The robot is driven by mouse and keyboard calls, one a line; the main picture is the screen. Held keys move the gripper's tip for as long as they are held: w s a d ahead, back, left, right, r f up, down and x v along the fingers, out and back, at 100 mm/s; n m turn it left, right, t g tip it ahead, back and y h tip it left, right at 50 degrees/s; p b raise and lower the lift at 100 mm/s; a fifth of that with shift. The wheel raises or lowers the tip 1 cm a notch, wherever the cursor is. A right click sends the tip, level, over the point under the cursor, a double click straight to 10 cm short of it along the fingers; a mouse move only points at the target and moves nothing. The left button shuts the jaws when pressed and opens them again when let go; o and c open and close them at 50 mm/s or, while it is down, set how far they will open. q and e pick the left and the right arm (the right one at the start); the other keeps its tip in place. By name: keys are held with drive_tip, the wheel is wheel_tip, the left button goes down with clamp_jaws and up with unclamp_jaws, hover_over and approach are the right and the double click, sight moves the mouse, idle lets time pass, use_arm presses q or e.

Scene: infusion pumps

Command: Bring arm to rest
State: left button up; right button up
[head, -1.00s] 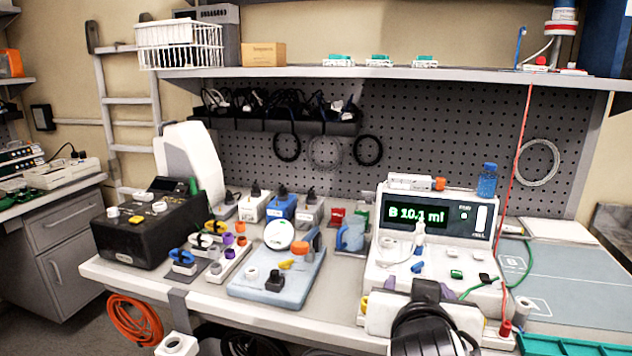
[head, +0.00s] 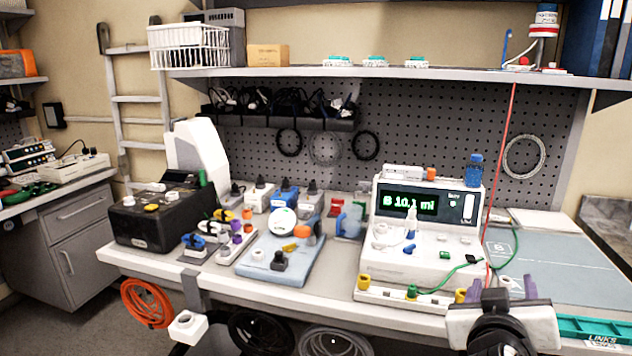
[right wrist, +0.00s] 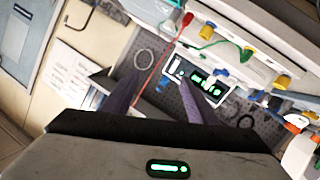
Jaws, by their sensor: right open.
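My right gripper (head: 503,288) is at the lower right of the head view, in front of the bench's front edge and below and right of the white infusion pump (head: 452,240). Its two purple-grey fingers stand apart with nothing between them. The right wrist view also shows the open fingers (right wrist: 155,95), pointing toward the bench, with the pump's lit display (right wrist: 208,82) beyond them. The display reads about 10.1 ml. My left gripper and arm are not in view.
A green tray (head: 600,330) lies close to the right of my right gripper. A red line (head: 503,150) hangs down near it, and a green tube (head: 455,272) runs along the pump's front. A blue-grey mat (head: 560,265) on the right is mostly clear.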

drive_tip(key=s+d+r+n+h, duration=0.1)
drive_tip(key=d+r+h, duration=0.2)
drive_tip(key=d, duration=0.6)
drive_tip(key=s+a+f+n+g+y, duration=0.1)
drive_tip(key=a+f+n+y, duration=0.15)
drive_tip(key=f, duration=0.75)
drive_tip(key=s+a+f+n+y, duration=0.1)
drive_tip(key=a+f+n+y, duration=0.2)
drive_tip(key=f, duration=0.7)
drive_tip(key=s+a+f+n+g+y, duration=0.15)
drive_tip(key=s+f+y, duration=0.25)
drive_tip(key=s+f, duration=0.8)
drive_tip(key=s+a+f+n+g+y, duration=0.1)
drive_tip(key=s+a+f+g+y, duration=0.2)
drive_tip(key=s+f, duration=0.85)
drive_tip(key=w+a+m+t+y, duration=0.1)
drive_tip(key=a+m, duration=0.4)
drive_tip(key=a, duration=0.7)
drive_tip(key=shift+a+r, duration=0.15)
drive_tip(key=shift+r, duration=0.25)
